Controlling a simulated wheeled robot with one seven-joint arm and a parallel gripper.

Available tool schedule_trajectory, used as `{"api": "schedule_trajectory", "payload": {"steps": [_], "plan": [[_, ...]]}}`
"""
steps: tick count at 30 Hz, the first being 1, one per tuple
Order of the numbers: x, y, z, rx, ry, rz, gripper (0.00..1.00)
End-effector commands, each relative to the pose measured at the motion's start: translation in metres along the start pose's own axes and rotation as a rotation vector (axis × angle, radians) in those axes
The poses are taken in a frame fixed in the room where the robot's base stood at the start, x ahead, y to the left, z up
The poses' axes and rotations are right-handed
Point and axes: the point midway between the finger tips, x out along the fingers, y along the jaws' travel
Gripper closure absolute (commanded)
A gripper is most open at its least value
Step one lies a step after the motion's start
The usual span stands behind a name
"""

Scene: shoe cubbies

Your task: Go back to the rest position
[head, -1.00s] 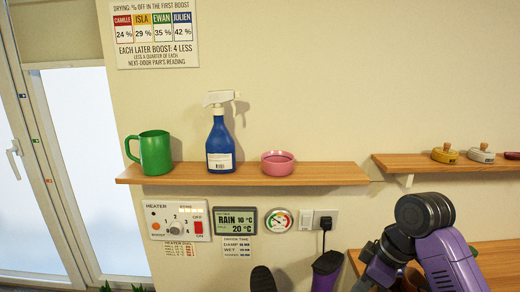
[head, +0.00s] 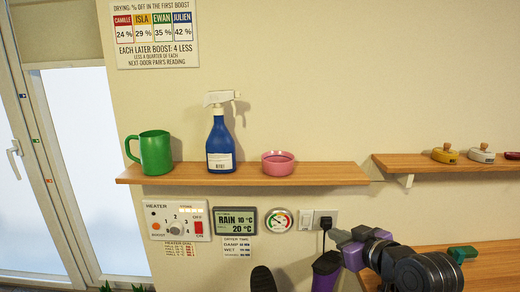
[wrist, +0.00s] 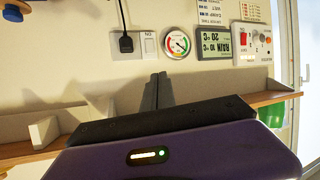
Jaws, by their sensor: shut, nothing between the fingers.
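My gripper (head: 342,237) is at the lower right of the head view, with the purple and black arm behind it. Its fingers point left, close in the picture to the wall socket (head: 325,219) and the black plug. In the wrist view my gripper (wrist: 157,90) shows its two dark fingers together with nothing between them. The wall behind them is seen upside down there, with the round gauge (wrist: 177,43) above the fingers.
The upper left shelf (head: 240,180) holds a green mug (head: 155,152), a blue spray bottle (head: 220,145) and a pink bowl (head: 278,164). A green item (head: 462,253) lies on the lower shelf (head: 495,262).

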Motion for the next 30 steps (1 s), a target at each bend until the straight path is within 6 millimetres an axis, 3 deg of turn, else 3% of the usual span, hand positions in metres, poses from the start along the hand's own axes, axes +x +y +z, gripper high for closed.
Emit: {"api": "schedule_trajectory", "payload": {"steps": [5,11,21,30], "plan": [[-0.023,-0.019,0.021,0.153,0.189,0.093,1.00],[-0.068,-0.035,0.055,0.273,0.339,0.199,1.00],[-0.171,-0.071,0.123,0.364,0.466,0.348,1.00],[-0.273,-0.108,0.172,0.336,0.467,0.414,1.00]]}}
